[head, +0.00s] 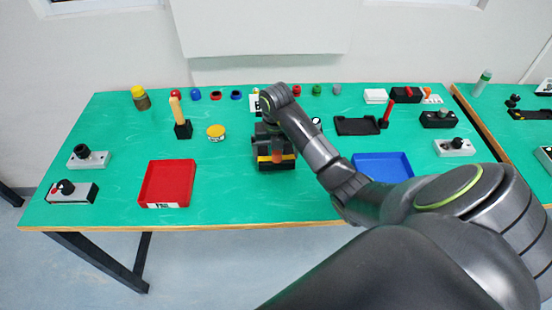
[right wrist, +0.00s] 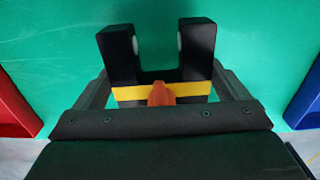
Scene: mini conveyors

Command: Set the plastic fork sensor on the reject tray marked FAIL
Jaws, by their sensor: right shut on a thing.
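The fork sensor is a black U-shaped block with a yellow band (head: 276,166) and an orange-brown part at its middle. It also shows in the right wrist view (right wrist: 117,60), its two prongs pointing away from my wrist. My right gripper (head: 274,150) is shut on it, one finger at each side. I cannot tell whether the sensor touches the table. The reject tray (head: 151,185) is a red, empty, shallow tray to the left, with a white label on its front wall whose lettering is too small to read surely. My left gripper is not in view.
A blue tray (head: 383,159) lies to the right, partly behind my right arm. A yellow-topped round tin (head: 216,132) and a wooden-handled tool (head: 180,120) stand behind the red tray. Several small parts line the back edge. The green table between the red tray and my gripper is clear.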

